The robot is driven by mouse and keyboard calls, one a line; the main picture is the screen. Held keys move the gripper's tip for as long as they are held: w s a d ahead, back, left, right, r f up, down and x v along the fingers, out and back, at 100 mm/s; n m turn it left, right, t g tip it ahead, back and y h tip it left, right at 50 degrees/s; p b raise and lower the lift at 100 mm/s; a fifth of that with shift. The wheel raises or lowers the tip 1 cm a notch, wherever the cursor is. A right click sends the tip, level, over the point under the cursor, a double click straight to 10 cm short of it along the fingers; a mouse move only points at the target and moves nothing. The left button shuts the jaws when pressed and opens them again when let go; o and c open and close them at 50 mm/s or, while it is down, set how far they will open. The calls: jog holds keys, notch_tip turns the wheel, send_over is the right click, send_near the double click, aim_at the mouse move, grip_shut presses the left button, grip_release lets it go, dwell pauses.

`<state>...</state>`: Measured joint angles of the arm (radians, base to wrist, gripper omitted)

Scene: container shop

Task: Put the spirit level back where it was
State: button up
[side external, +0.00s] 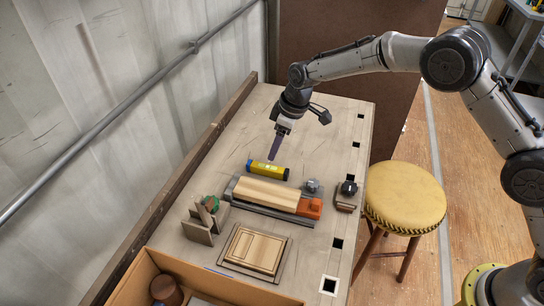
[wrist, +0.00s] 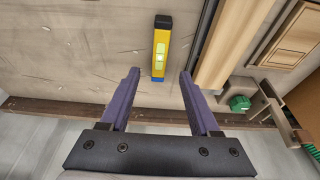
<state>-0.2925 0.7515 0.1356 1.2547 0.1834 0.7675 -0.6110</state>
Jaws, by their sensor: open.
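The spirit level (side external: 267,170) is short and yellow, with a pale vial window and a dark end at the right. It lies on the wooden bench top (side external: 318,125), behind the clamped wooden board. In the wrist view the spirit level (wrist: 161,48) lies past my fingertips, roughly in line with the gap between them, with a blue end towards me. My gripper (side external: 272,158) is above the bench, just behind the level; in the wrist view my gripper (wrist: 157,72) is open with nothing between its fingers. The fingers appear apart from the level.
A wooden board (side external: 265,193) sits in a clamp with an orange part (side external: 310,208). A framed panel (side external: 254,250), a wooden jig with a green knob (side external: 211,204) and a dark-knobbed block (side external: 347,190) lie around it. A stool (side external: 404,197) stands right. The bench's far end is clear.

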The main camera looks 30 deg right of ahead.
jog(key=shift+v, duration=1.75)
jog(key=s+d+r+m+t, duration=0.1)
jog(key=s+d+r+m, duration=0.1)
jog(key=s+d+r, duration=0.5)
jog(key=s+d+r+m+t, duration=0.15)
jog(key=s+d+r, duration=0.25)
jog(key=s+r, duration=0.5)
jog(key=s+d+m+h, duration=0.1)
jog(key=s+d, duration=0.3)
jog(key=s, duration=0.7)
jog(key=s+d+m+h, duration=0.1)
jog(key=s+d+m, duration=0.3)
jog(key=s, duration=0.8)
jog(key=shift+s+d+f+t, duration=0.15)
jog(key=shift+s+f+t, duration=0.1)
jog(key=shift+f+t, duration=0.15)
jog(key=shift+m, duration=0.25)
